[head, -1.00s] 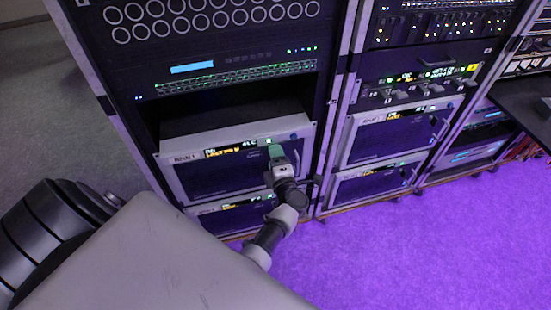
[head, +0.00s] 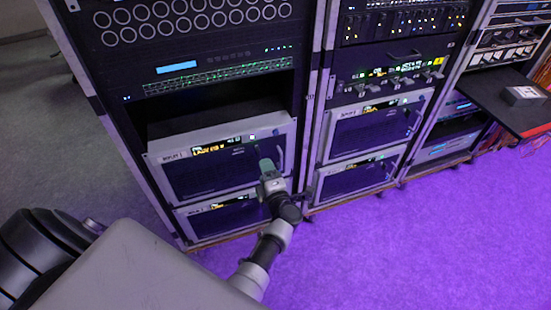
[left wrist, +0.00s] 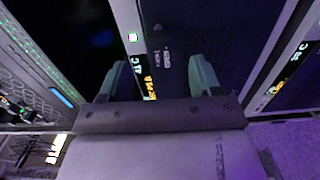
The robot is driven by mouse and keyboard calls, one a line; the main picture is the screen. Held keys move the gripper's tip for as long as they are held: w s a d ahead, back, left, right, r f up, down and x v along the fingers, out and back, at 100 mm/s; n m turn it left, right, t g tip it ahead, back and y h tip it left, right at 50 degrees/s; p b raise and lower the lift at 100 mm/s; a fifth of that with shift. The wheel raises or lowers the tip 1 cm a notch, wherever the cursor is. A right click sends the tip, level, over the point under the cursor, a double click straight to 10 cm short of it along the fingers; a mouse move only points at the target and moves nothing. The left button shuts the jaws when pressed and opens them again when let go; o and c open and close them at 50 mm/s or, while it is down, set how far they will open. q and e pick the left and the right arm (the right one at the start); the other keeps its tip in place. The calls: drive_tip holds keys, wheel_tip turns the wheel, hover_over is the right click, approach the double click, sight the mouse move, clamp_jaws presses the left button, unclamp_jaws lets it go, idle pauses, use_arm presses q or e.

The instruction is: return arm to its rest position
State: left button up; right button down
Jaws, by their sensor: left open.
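My left gripper (head: 266,168) is in front of the right part of the upper amplifier unit (head: 205,178) in the left rack. Its arm comes up from the bottom of the head view. In the left wrist view, the two pale green fingers of the gripper (left wrist: 167,80) stand apart with nothing between them. The dark front panel with its lit display (left wrist: 149,86) shows beyond them. In the head view I cannot tell whether a fingertip touches the panel. My right gripper is not in view.
A lower unit (head: 222,216) sits under the upper one. A second rack (head: 312,125) stands to the right, with similar units. A dark shelf (head: 500,105) with a small grey box (head: 524,95) juts out at far right. The purple-lit floor (head: 400,250) in front is clear.

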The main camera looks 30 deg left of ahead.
use_arm(q)
drive_tip(key=s+d+f+m+h+p, duration=0.3)
drive_tip(key=s+d+f+m+h, duration=0.3)
drive_tip(key=f+m, duration=0.35)
drive_tip(key=s+d+f+m+h+p, duration=0.3)
drive_tip(key=s+d+f+m+h, duration=0.2)
drive_tip(key=s+f+m+h, duration=0.4)
drive_tip(key=s+a+f+m+g+p, duration=0.1)
drive_tip(key=s+f+m+g, duration=0.1)
drive_tip(key=s, duration=0.8)
drive_tip(key=s+a+f+m+g+y+p, duration=0.1)
drive_tip(key=s+f+m+g, duration=0.2)
drive_tip(key=s, duration=0.7)
drive_tip(key=s+a+f+m+g+p, duration=0.1)
drive_tip(key=s+f+m+g, duration=0.2)
drive_tip(key=s, duration=0.7)
drive_tip(key=m+g, duration=0.2)
drive_tip(key=m, duration=0.1)
drive_tip(key=shift+s+a+f+g, duration=0.15)
drive_tip(key=shift+a+f+g, duration=0.1)
drive_tip(key=shift+a+g, duration=0.15)
drive_tip(key=shift+m, duration=0.25)
